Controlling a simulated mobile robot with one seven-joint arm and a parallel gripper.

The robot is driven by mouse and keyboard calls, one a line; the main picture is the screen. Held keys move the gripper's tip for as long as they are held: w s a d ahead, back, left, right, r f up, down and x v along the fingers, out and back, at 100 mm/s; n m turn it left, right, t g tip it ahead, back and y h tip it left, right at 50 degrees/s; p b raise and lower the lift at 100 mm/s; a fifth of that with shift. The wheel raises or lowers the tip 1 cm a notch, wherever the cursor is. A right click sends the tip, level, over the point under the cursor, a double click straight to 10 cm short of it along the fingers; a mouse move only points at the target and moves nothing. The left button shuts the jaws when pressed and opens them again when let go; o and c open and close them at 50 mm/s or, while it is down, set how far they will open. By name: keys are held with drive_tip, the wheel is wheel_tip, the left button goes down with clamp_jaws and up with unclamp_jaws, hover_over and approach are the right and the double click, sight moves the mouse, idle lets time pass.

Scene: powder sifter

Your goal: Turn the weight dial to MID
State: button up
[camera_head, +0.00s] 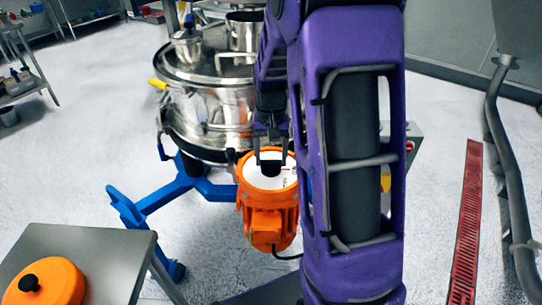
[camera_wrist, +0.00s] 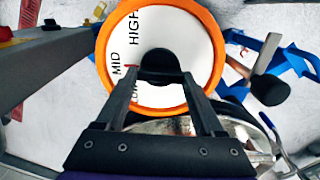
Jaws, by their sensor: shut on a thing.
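The weight dial is a white round face (camera_wrist: 185,30) with an orange rim, on the top of an orange motor housing (camera_head: 266,226). The black knob (camera_wrist: 160,62) is at its centre. HIGH, MID and a partly hidden LOW are printed on the left side of the face in the wrist view. A small red mark shows at the knob's left, near MID and LOW; which it points to I cannot tell. My gripper (camera_wrist: 160,76) is shut on the knob, with one finger on each side. In the head view my gripper (camera_head: 270,154) is over the white face.
A steel sifter (camera_head: 205,110) on blue legs (camera_head: 150,210) stands close behind and left of the motor. A grey table (camera_head: 120,245) with an orange lid (camera_head: 45,285) is at lower left. A red floor grate (camera_head: 466,230) and a grey pipe (camera_head: 505,190) are at right.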

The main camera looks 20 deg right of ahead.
sight(271, 160)
drive_tip(key=o, duration=1.4)
drive_tip(key=shift+r, duration=0.15)
wheel_tip(271, 160, up, 17)
drive_tip(key=shift+r+p, duration=0.1)
drive_tip(key=shift+p, duration=1.1)
